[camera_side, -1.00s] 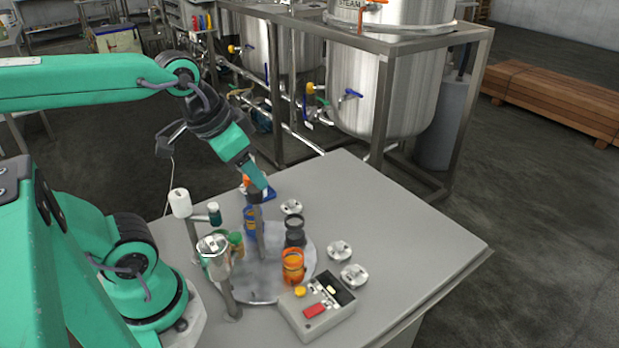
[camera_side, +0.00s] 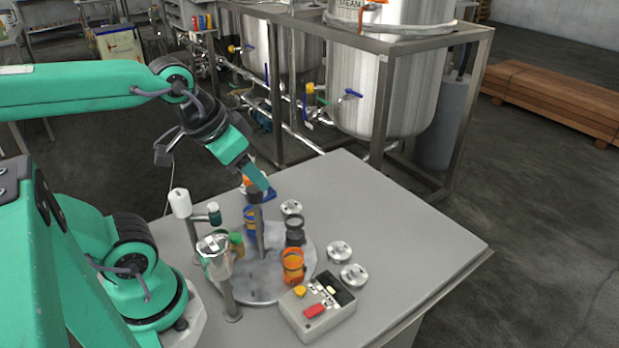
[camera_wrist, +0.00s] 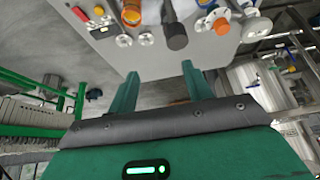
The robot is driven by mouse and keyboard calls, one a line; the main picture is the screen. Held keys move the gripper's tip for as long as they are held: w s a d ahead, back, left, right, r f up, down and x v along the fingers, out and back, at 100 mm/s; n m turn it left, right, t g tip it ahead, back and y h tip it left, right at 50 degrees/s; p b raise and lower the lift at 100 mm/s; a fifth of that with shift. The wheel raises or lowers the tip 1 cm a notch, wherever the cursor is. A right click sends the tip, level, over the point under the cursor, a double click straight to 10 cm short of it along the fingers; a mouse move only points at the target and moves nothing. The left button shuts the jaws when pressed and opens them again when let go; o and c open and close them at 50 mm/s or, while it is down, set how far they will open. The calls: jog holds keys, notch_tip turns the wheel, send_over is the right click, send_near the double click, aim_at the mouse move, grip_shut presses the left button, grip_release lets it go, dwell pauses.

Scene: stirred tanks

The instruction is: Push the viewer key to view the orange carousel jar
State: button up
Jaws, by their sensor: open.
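The orange jar (camera_side: 292,266) stands on the grey round carousel (camera_side: 262,290), on its side near the control box. It also shows in the wrist view (camera_wrist: 131,12). The control box (camera_side: 316,318) has a red button (camera_side: 314,311), a yellow knob (camera_side: 299,291) and small pale keys. Their markings are too small to read, so I cannot tell which is the viewer key.
A dark jar (camera_side: 295,232), a blue jar (camera_side: 250,222) and a green-topped jar (camera_side: 236,244) stand around the post (camera_side: 260,235). A clear vessel on a stand (camera_side: 214,250) is at the left. Silver lids (camera_side: 339,252) lie on the table. The table's right side is clear.

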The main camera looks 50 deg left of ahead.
grip_shut()
dwell(1.9)
